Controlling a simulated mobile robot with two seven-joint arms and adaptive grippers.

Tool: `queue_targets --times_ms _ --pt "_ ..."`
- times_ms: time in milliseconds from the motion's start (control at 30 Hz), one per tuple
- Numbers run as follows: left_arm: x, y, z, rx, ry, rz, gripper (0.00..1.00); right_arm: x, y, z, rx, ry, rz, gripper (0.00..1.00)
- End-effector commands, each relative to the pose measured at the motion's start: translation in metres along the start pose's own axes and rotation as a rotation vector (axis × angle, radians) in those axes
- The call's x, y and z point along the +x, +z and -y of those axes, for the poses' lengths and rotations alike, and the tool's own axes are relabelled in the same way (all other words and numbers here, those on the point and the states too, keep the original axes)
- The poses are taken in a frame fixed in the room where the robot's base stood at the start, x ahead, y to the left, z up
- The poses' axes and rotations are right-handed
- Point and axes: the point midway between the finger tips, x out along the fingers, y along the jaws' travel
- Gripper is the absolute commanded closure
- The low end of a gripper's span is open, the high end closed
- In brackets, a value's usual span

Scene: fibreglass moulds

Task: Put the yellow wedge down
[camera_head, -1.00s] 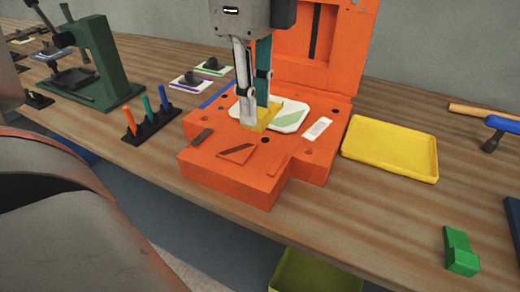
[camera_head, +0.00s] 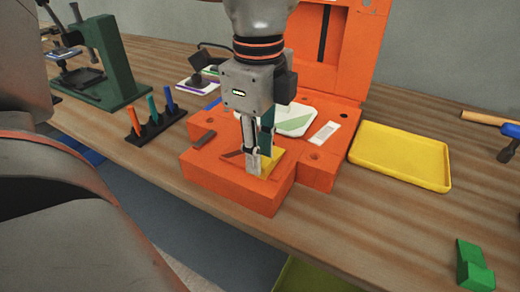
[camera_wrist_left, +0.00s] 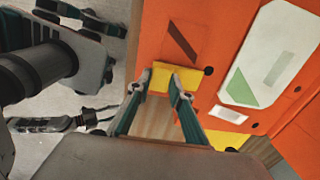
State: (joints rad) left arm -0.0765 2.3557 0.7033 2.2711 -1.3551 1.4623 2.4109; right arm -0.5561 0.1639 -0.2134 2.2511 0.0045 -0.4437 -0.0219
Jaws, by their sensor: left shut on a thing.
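The yellow wedge (camera_head: 273,161) is between the fingers of my left gripper (camera_head: 261,160), over the front part of the orange mould's lower block (camera_head: 225,187). It also shows at the fingertips in the left wrist view (camera_wrist_left: 175,76), against the orange face. My left gripper is shut on it and points down. The fingers hide part of the wedge, and I cannot tell whether its underside touches the mould. A white plate with a green patch (camera_head: 290,122) lies behind it on the mould.
The mould's orange lid (camera_head: 350,55) stands upright behind. A yellow tray (camera_head: 398,178) is to the right, with a green block (camera_head: 472,268) nearer the front. A black rack (camera_head: 158,128) with coloured pegs stands left. Bare wood lies between mould and green block.

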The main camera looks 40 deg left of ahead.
Motion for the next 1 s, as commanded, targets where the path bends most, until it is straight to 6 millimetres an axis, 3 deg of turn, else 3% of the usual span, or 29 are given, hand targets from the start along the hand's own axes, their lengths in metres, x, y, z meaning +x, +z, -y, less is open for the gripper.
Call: queue_targets --times_ms 167,200,233,667,767,1000 --pt "0.006 0.0 0.0 0.0 0.003 0.001 1.0 0.001 0.008 0.003 0.003 -0.006 0.012 0.6" --pt "0.004 0.0 0.0 0.0 0.001 0.001 0.69 0.001 0.005 0.003 0.001 -0.005 0.008 0.6" --pt "0.004 0.0 0.0 0.0 0.001 0.001 0.62 0.001 0.005 0.003 0.001 -0.005 0.008 0.6" --pt "-0.001 0.0 0.0 0.0 -0.001 0.0 0.62 0.0 -0.003 0.0 -0.002 -0.001 -0.005 0.6" --pt "-0.013 0.0 0.001 -0.002 -0.006 0.0 0.62 0.001 -0.003 -0.001 -0.003 0.0 -0.005 0.6" --pt "-0.063 0.0 0.001 -0.003 -0.01 0.0 0.62 0.001 -0.001 -0.002 -0.007 0.004 0.0 0.6"
